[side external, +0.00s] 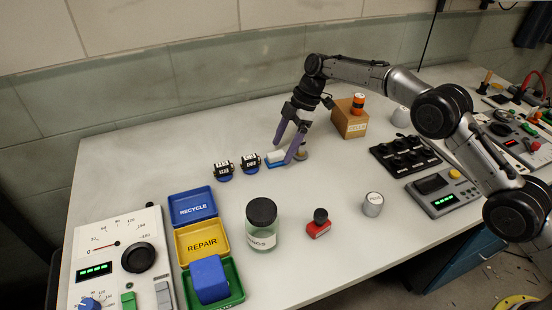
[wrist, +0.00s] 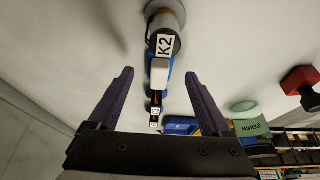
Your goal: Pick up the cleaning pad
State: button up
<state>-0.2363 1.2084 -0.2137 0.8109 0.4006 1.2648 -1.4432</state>
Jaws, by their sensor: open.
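The likely cleaning pad is a small block, white on top and blue below, lying on the bench in the side view (side external: 276,158). It also shows in the wrist view (wrist: 160,72), between my fingers and partly overlapping other things. My gripper (side external: 283,153) has two purple fingers spread apart and pointing down at the block. In the wrist view my gripper (wrist: 159,73) is open, with one finger on each side of the block and visible gaps. I cannot tell whether the fingertips touch the bench.
A grey cylinder marked K2 (wrist: 166,42) stands right by the block. Two small black-and-white servos (side external: 223,169) (side external: 250,161) on blue bases sit to its left. A cardboard box (side external: 350,120) stands behind right. A glass jar (side external: 262,228) and a red bottle (side external: 319,224) stand in front.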

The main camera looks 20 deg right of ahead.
jog(key=x, duration=0.2)
jog(key=shift+a+f, duration=0.15)
jog(key=shift+f, duration=0.1)
grip_shut()
jog(key=shift+r, duration=0.1)
